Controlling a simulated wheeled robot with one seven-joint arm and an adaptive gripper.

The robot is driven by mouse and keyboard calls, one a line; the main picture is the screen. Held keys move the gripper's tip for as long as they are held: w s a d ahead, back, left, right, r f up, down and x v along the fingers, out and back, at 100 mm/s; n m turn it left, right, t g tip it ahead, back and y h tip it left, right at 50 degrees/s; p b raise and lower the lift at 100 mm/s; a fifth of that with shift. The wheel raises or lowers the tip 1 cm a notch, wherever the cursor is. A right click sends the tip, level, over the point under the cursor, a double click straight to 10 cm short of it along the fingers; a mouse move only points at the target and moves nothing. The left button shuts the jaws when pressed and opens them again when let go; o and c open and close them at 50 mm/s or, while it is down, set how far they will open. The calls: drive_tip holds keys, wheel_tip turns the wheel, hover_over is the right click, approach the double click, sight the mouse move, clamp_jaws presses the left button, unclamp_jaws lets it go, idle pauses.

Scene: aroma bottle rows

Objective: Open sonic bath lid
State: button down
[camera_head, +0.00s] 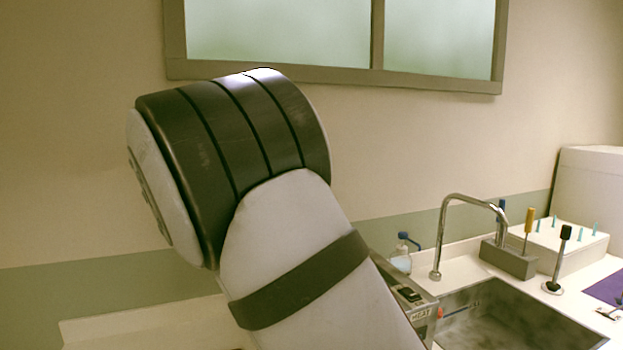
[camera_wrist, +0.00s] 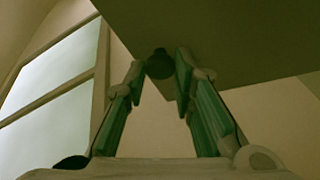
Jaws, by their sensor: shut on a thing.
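In the wrist view my gripper (camera_wrist: 159,72) has its two green-padded fingers closed around a small dark round knob (camera_wrist: 160,60). The knob sits at a broad, flat, dark panel (camera_wrist: 235,40), which looks like the bath lid, seen from below or at a steep tilt. In the head view my arm covers the middle and hides my gripper and the lid. Part of a metal box with a panel marked HEAT (camera_head: 411,297), likely the sonic bath, shows behind my arm, left of the sink. How far the lid is open cannot be seen.
A sink (camera_head: 515,315) with a curved tap (camera_head: 440,235) lies at the right. A soap bottle (camera_head: 401,256), a grey holder with tools (camera_head: 508,258) and a white rack with teal pegs (camera_head: 565,248) stand near it. A window (camera_head: 280,35) is in the wall behind.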

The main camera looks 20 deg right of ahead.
drive_tip(key=a+n+t+h, duration=0.1)
drive_tip(key=a+h, duration=0.2)
drive_tip(key=a, duration=0.5)
drive_tip(key=shift+f, duration=0.35)
drive_tip(key=c, duration=1.3)
unclamp_jaws()
drive_tip(key=shift+c, duration=0.2)
drive_tip(key=shift+a, duration=0.15)
drive_tip(key=v, duration=1.1)
drive_tip(key=shift+a, duration=0.35)
